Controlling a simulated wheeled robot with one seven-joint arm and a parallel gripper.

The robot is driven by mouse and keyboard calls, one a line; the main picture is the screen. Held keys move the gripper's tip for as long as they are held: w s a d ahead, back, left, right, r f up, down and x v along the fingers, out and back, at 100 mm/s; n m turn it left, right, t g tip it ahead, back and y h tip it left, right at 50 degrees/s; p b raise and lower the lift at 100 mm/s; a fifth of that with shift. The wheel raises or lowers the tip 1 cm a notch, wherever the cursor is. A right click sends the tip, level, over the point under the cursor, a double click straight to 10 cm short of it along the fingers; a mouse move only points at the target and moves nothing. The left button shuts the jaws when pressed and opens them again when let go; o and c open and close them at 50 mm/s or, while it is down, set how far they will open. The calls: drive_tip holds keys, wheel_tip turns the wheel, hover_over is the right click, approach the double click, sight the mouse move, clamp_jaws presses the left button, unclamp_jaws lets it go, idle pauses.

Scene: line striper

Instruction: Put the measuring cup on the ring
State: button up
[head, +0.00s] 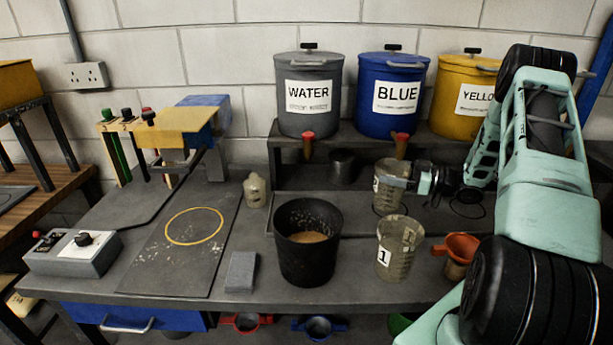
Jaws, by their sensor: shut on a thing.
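A clear measuring cup (389,199) with a white label stands upright below the blue drum's tap. My gripper (402,182) comes in from the right and is shut on this cup near its upper part. I cannot tell whether its base touches the surface below. A second clear measuring cup (408,255), labelled 1, stands on the bench in front of it, apart from my gripper. A thin yellow ring (168,232) is marked on the dark board at the left, with nothing standing in it.
A black bucket (308,270) with grainy material, a grey block (241,272) and a small pale bottle (256,190) stand between the cups and the ring. An orange funnel (460,247) sits at right. Red-tipped taps hang over the back. A control box (72,254) is at left.

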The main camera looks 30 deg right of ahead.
drive_tip(key=w+a, duration=0.6)
drive_tip(key=a, duration=0.4)
drive_tip(key=w+a+f+p, duration=0.1)
drive_tip(key=w+a, duration=0.6)
drive_tip(key=a, duration=0.2)
drive_tip(key=shift+w+a+f, duration=0.15)
drive_tip(key=shift+a+f, duration=0.05)
drive_tip(key=shift+a, duration=0.2)
drive_tip(key=shift+f, duration=0.15)
drive_tip(key=o, duration=1.2)
drive_tip(key=b+v, duration=0.3)
drive_tip(key=v, duration=0.9)
